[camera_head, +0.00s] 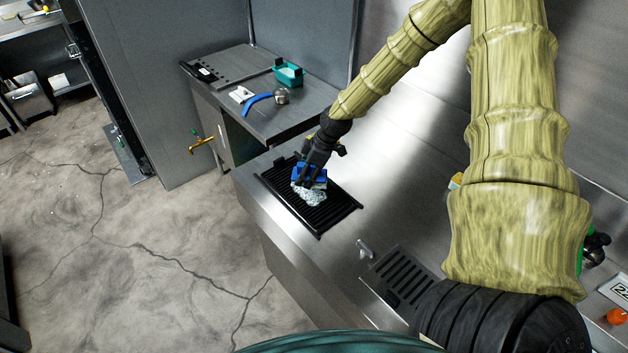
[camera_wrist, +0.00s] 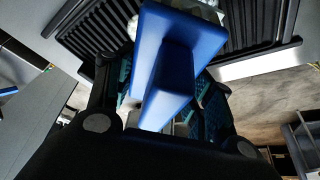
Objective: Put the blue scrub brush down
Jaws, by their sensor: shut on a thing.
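The blue scrub brush (camera_head: 313,178) is in my gripper (camera_head: 308,180), over the black ribbed griddle (camera_head: 335,213) on the steel counter. In the wrist view the brush's blue handle (camera_wrist: 180,60) fills the space between my gripper's fingers (camera_wrist: 165,105), and the fingers are shut on it. The underside of the brush is at a whitish, foamy-looking patch (camera_head: 314,197) on the griddle. I cannot tell whether the brush presses on the griddle or hangs just above it. The griddle's ribs (camera_wrist: 255,35) also show in the wrist view.
A side counter (camera_head: 300,117) at the back holds a teal container (camera_head: 288,73), a blue-handled utensil (camera_head: 262,98) and a small white item (camera_head: 240,94). A black slotted grate (camera_head: 402,280) lies nearer on the steel counter. Bare steel (camera_head: 385,185) is free right of the griddle.

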